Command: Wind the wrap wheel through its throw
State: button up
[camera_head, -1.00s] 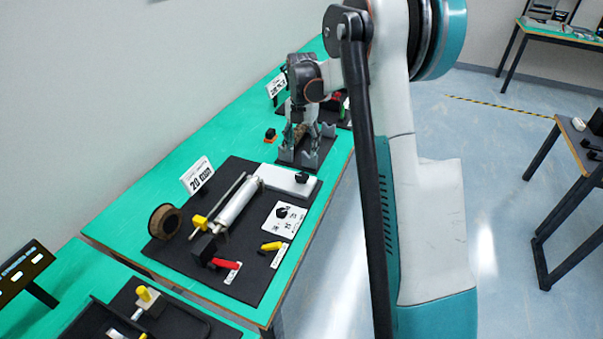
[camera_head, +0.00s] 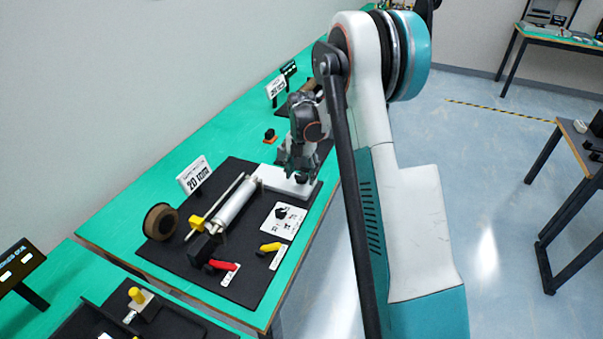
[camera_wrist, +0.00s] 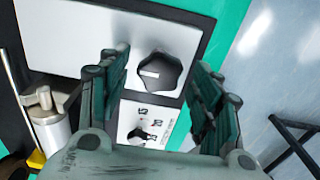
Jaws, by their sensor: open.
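A black lobed knob, which looks like the wrap wheel (camera_wrist: 158,76), sits on a white box (camera_wrist: 70,40) and has a pale mark on its face. In the head view the wheel (camera_head: 301,178) shows partly below my gripper (camera_head: 296,168). In the wrist view my gripper (camera_wrist: 158,66) is open, with one finger left and one finger right of the wheel. The fingers look apart from it, and their height above it is hard to tell.
A numbered white plate (camera_wrist: 150,118) with a smaller black knob lies beside the box. A silver roller (camera_head: 234,203), brown tape roll (camera_head: 161,221), red handle (camera_head: 222,265) and yellow handle (camera_head: 270,247) share the black board. A sign (camera_head: 194,175) stands behind.

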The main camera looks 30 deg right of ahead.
jog(key=shift+c, duration=0.4)
jog(key=c, duration=1)
